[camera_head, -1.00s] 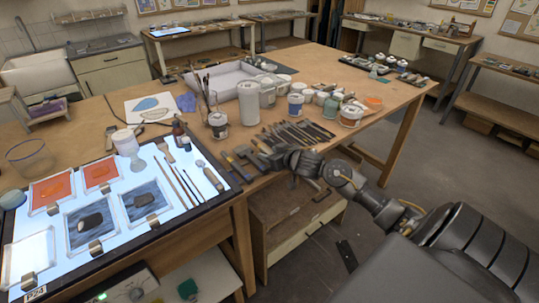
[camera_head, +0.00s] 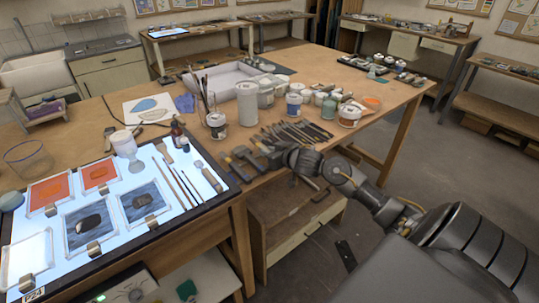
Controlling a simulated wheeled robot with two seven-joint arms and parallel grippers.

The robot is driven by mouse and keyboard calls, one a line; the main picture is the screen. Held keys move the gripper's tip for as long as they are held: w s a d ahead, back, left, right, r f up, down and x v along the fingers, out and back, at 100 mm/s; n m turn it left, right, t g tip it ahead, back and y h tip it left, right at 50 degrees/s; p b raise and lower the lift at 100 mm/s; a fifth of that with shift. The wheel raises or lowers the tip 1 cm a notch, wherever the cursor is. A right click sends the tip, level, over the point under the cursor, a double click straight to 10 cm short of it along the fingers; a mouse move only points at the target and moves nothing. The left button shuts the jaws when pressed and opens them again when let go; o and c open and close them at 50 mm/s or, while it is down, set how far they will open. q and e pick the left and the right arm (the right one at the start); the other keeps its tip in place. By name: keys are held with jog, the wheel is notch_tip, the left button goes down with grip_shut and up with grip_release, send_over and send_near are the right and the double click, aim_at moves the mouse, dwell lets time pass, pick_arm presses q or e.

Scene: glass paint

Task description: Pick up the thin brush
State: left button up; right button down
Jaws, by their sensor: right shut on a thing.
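My right gripper (camera_head: 268,156) is at the front edge of the wooden table, by a row of tools. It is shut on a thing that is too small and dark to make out. Several slim brushes and tools (camera_head: 290,133) lie side by side just behind it. Several thin brushes (camera_head: 181,182) lie on the lit panel (camera_head: 107,222) at left, apart from the gripper. I cannot tell which one is the thin brush of the task. My left gripper is not in view.
Short tools (camera_head: 245,160) lie by the gripper at the table edge. A white cylinder (camera_head: 247,104), a jar (camera_head: 217,124) and several pots stand behind. Framed glass pieces (camera_head: 84,220) lie on the panel.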

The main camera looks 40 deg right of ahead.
notch_tip(320, 180, up, 3)
jog(key=shift+f, duration=0.1)
jog(key=s+a+r+p, duration=0.4)
jog(key=s+a+r, duration=0.5)
jog(key=s, duration=0.1)
jog(key=shift+s+r, duration=0.2)
jog(key=shift+s, duration=0.2)
jog(key=shift+a, duration=0.1)
dwell(1.1)
